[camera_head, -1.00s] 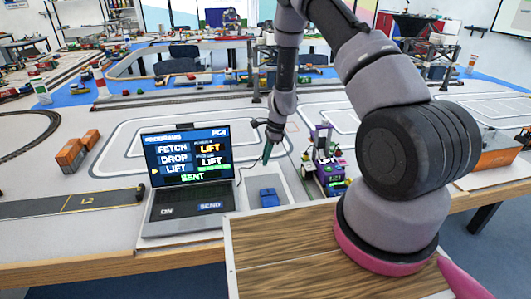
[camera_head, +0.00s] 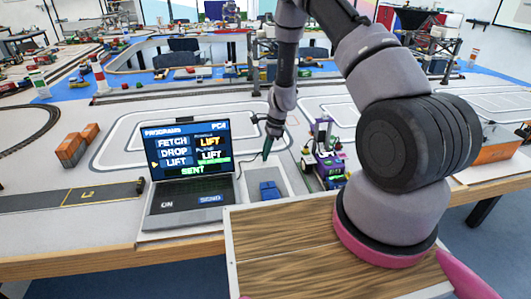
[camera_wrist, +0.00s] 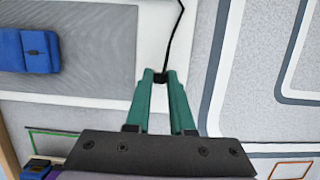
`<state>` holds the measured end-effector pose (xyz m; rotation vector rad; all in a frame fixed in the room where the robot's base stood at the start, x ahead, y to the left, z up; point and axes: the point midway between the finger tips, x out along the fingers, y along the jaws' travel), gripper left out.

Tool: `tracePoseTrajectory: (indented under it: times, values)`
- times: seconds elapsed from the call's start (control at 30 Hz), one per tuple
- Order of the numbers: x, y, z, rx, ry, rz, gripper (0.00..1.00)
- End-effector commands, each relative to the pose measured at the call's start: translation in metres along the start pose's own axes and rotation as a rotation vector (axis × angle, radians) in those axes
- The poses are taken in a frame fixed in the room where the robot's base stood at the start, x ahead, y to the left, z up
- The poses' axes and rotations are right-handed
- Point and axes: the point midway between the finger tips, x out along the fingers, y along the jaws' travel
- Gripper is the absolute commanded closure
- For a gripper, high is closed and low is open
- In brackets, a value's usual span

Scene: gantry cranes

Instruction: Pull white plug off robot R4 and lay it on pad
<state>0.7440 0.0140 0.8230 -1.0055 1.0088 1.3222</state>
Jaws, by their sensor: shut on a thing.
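My gripper (camera_head: 266,155) has green fingers and hangs over the far part of the grey pad, between the laptop and the robot. In the wrist view, my gripper (camera_wrist: 161,77) is shut on a small dark cable end, the plug (camera_wrist: 161,78). A thin black cable runs up from it. I see no white on it; the fingers hide part. The grey pad (camera_head: 256,175) has a pale border, also in the wrist view (camera_wrist: 95,50). The purple wheeled robot (camera_head: 322,150) stands right of the pad; I cannot read R4 on it.
A blue block (camera_head: 268,190) lies on the pad, also in the wrist view (camera_wrist: 28,50). An open laptop (camera_head: 187,170) stands left of the pad. Orange blocks (camera_head: 75,146) stand at the far left. White table with track lines lies clear behind the gripper.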

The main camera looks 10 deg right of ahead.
Motion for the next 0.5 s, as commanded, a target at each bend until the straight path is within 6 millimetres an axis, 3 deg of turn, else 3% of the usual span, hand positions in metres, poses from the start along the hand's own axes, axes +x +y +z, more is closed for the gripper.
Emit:
tracePoseTrajectory:
  times: [0.5]
  values:
    - [0.0061, 0.0000, -0.0016, 0.001, 0.000, 0.000, 1.00]
